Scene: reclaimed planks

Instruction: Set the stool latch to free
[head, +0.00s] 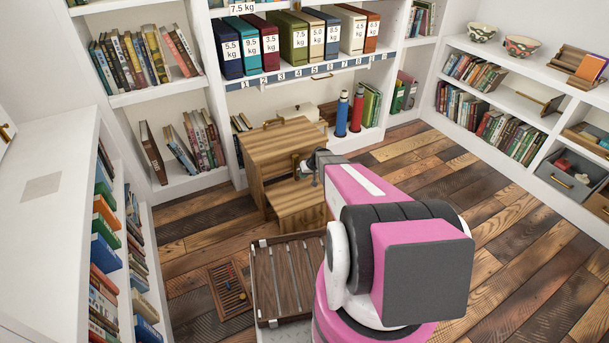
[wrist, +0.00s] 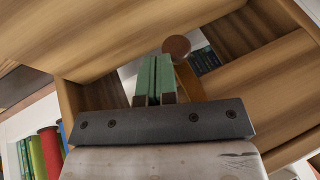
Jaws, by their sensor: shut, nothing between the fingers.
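The wooden step stool (head: 284,150) stands on the floor in front of the back bookcase, with a higher and a lower step. Its wood fills much of the wrist view (wrist: 100,40). My gripper (head: 303,168) is at the stool's right side, above the lower step. In the wrist view its green fingers (wrist: 155,78) are together and empty. A round brown knob (wrist: 176,45) shows just beyond the fingertips, with an orange-brown strip (wrist: 190,82) beside them. I cannot tell whether these are the latch, or whether the fingers touch them. No latch marking is readable.
The back bookcase holds binders (head: 294,38) labelled in kilograms. Red and blue bottles (head: 349,112) stand behind the stool. A slatted wooden tray (head: 290,275) and a small rack (head: 229,291) are in front. Plank floor (head: 490,225) is free to the right.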

